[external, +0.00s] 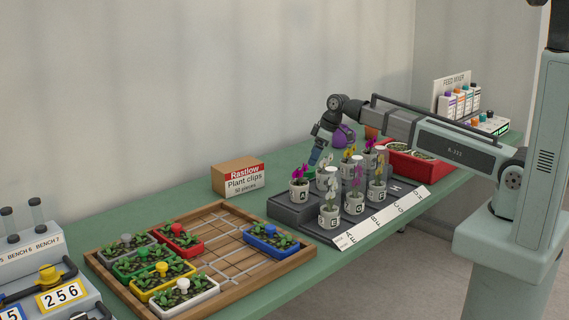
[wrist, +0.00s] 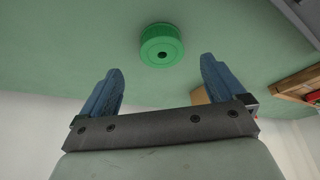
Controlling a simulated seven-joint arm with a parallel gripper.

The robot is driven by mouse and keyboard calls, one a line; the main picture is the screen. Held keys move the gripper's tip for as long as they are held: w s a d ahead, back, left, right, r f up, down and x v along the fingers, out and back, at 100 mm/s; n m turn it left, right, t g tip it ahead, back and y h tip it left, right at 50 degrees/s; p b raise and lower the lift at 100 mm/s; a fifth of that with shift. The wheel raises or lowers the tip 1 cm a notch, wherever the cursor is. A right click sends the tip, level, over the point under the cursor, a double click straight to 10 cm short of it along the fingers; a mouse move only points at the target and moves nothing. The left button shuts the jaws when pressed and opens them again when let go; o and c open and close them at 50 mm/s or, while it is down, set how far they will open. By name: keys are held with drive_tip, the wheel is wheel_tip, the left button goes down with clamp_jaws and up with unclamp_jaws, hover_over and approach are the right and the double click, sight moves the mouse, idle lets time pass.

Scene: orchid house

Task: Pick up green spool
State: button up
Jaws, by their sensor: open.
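The green spool (wrist: 162,46) is a short round piece with a dark centre hole. In the wrist view it sits on the green bench top, just beyond my fingertips and roughly midway between them. My gripper (wrist: 161,66) is open, with its two blue fingers apart and nothing between them. In the external view my gripper (external: 313,160) points down over the back of the bench, behind the potted orchids.
Potted orchids, some under clear covers, stand on a dark stepped rack (external: 290,211) in front of my gripper. A purple item (external: 343,136) and a red tray (external: 431,174) are to the right. A plant clips box (external: 238,177) and wooden planter tray (external: 262,262) are left.

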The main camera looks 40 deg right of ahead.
sight(308, 169)
drive_tip(key=shift+s+x, duration=0.2)
drive_tip(key=shift+x, duration=2.8)
drive_tip(key=shift+a, duration=0.1)
drive_tip(key=c, duration=1.1)
drive_tip(key=shift+r, duration=0.1)
drive_tip(key=shift+c, duration=0.2)
